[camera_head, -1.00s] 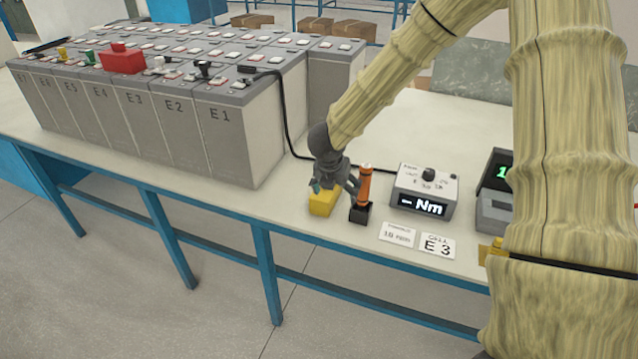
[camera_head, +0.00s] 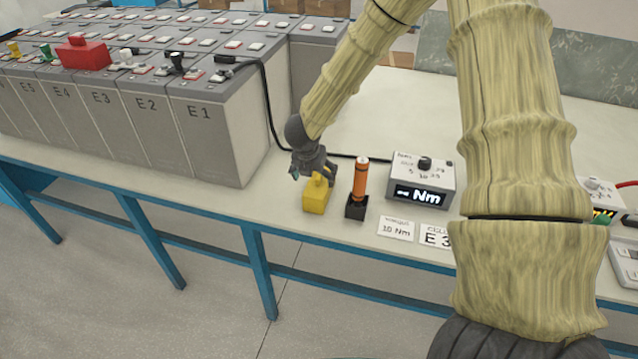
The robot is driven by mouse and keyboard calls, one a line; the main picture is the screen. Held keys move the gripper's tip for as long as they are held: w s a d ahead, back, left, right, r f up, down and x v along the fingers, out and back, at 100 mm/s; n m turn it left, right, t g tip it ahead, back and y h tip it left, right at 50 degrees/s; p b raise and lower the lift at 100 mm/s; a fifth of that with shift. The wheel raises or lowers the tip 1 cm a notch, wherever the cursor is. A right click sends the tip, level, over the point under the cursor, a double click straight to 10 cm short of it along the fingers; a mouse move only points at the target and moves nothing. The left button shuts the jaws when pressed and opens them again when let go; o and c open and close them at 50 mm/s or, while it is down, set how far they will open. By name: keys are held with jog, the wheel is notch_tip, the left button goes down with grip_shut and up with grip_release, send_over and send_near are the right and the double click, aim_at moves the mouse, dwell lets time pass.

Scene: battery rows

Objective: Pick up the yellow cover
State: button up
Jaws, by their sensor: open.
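The yellow cover (camera_head: 316,197) is a small block with a raised grip on top. It stands on the pale bench top, near the front edge and left of the orange tool. My gripper (camera_head: 314,176) is at the top of the cover, coming down from behind it. Its fingers are dark and open, around or just beside the raised grip; I cannot tell which, as the view is small. The cover rests on the bench.
An orange-handled tool (camera_head: 360,180) stands upright in a black holder close to the right. The torque display box (camera_head: 421,181) is further right, with two cards before it. Grey battery cells (camera_head: 200,120) fill the left, with a red cover (camera_head: 83,54) on top.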

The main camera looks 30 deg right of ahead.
jog(key=shift+s+d+f, duration=0.2)
jog(key=shift+d+f, duration=0.05)
jog(key=p+x, duration=0.1)
jog(key=x, duration=0.2)
jog(key=shift+d+f+p, duration=0.15)
jog(key=shift+d+p, duration=0.15)
jog(key=shift+p, duration=0.1)
jog(key=shift+x, duration=0.8)
jog(key=shift+s, duration=0.1)
jog(key=c, duration=1.1)
